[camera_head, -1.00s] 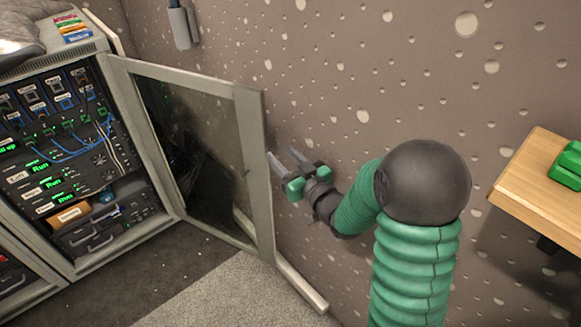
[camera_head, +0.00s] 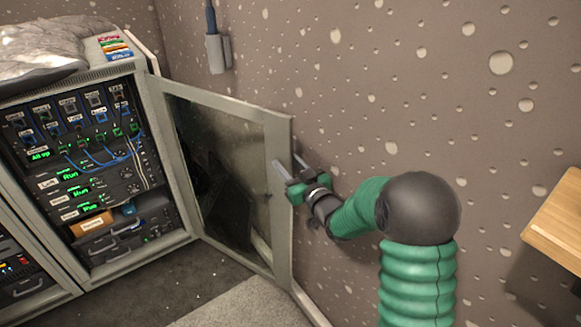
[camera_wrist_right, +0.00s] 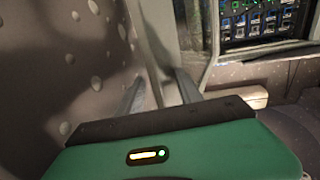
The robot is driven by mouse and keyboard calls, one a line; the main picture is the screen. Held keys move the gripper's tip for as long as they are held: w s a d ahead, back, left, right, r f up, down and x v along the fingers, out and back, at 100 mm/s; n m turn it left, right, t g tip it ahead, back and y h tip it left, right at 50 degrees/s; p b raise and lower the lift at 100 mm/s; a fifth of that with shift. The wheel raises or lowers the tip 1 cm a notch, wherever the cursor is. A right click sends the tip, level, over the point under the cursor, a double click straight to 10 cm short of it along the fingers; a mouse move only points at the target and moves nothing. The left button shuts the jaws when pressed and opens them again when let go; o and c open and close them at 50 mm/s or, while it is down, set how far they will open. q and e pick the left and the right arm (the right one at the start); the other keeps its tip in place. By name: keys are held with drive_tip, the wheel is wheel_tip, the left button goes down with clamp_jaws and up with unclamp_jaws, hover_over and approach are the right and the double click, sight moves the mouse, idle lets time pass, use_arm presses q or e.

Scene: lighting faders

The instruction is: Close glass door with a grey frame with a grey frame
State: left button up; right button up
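The glass door with a grey frame (camera_head: 279,215) stands wide open, hinged on the right side of the equipment rack. Its dark glass (camera_head: 215,165) faces the rack side. My right gripper (camera_head: 287,162) is at the door's free vertical edge, its two fingers apart. One finger overlaps the frame in the head view and the other shows beyond its right edge. In the right wrist view the grey frame (camera_wrist_right: 158,35) appears between the two fingers (camera_wrist_right: 157,90). I cannot tell whether either finger touches it. My left gripper is not in view.
The rack (camera_head: 100,165) holds lit modules and blue cables. A grey cloth-like bundle (camera_head: 50,62) lies on top. The dotted wall (camera_head: 400,90) is close behind the door and my right arm. A wooden tabletop (camera_head: 560,225) juts in at the right.

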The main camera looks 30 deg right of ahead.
drive_tip(key=shift+d, duration=0.1)
clamp_jaws()
drive_tip(key=shift+s+a+f+h+b, duration=0.2)
drive_tip(key=shift+a+h+b, duration=0.1)
drive_tip(key=shift+a, duration=0.3)
drive_tip(key=s+a+m+h+b, duration=0.1)
drive_tip(key=s+a+h, duration=0.1)
drive_tip(key=a, duration=0.3)
drive_tip(key=shift+s+a+m, duration=0.2)
drive_tip(key=shift+a+m, duration=0.1)
drive_tip(key=shift+a, duration=0.05)
drive_tip(key=s+a+m+h+b, duration=0.1)
drive_tip(key=a+h, duration=0.1)
drive_tip(key=a, duration=0.5)
drive_tip(key=shift+s+a+r+g, duration=0.15)
drive_tip(key=shift+s+a+g, duration=0.1)
drive_tip(key=shift+s+g, duration=0.15)
